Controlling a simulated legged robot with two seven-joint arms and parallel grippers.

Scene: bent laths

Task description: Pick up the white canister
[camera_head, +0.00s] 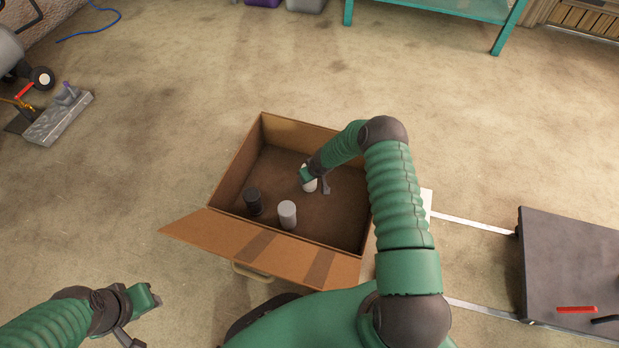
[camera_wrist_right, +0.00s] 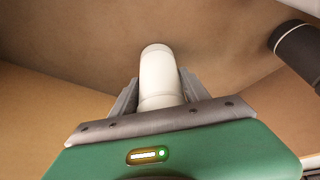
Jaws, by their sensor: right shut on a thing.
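The white canister (camera_head: 309,185) is in the open cardboard box, partly hidden by my right gripper (camera_head: 314,181). In the right wrist view the white canister (camera_wrist_right: 158,75) stands between the two fingers of my right gripper (camera_wrist_right: 157,92), which is shut on it. I cannot tell whether the canister is clear of the box floor. My left gripper (camera_head: 146,318) is at the lower left, outside the box and away from the canister; its finger gap is not clear.
The cardboard box (camera_head: 236,164) also holds a black canister (camera_head: 254,200) and a light grey canister (camera_head: 287,214). Its near flap (camera_head: 205,230) is folded outward. A dark platform (camera_head: 565,262) with metal rails lies at right. A teal table (camera_head: 440,8) stands behind; open floor surrounds the box.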

